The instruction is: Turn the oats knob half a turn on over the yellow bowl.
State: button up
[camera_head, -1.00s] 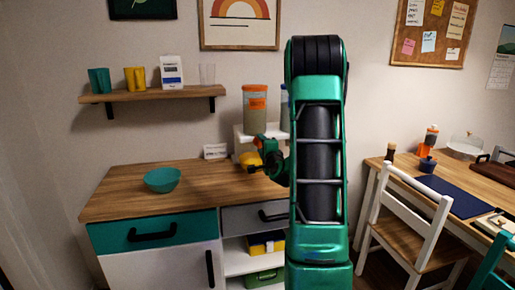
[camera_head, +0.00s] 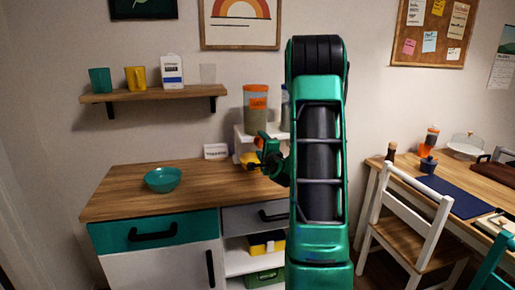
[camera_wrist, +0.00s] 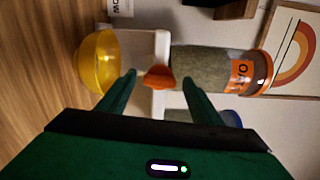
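The oats dispenser (camera_head: 256,113) is a clear canister of grainy contents with an orange lid and label, on a white stand. It lies sideways in the wrist view (camera_wrist: 212,66). Its orange knob (camera_wrist: 158,77) sits at the canister's outlet end. The yellow bowl (camera_wrist: 98,60) is below the outlet; in the head view (camera_head: 246,157) my gripper partly hides it. My gripper (camera_wrist: 158,80) is open, with one green finger on each side of the knob. I see gaps between fingers and knob, but cannot tell how deep the knob sits between them.
A second dispenser (camera_head: 285,108) stands right of the oats, mostly hidden by my arm. A teal bowl (camera_head: 162,180) sits on the wooden counter (camera_head: 120,195). A small white sign (camera_head: 216,151) stands behind.

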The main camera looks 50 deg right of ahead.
jog(key=shift+s+a, duration=0.15)
jog(key=shift+s, duration=0.3)
jog(key=v, duration=0.9)
jog(key=shift+a, duration=0.3)
jog(key=shift+s, duration=0.2)
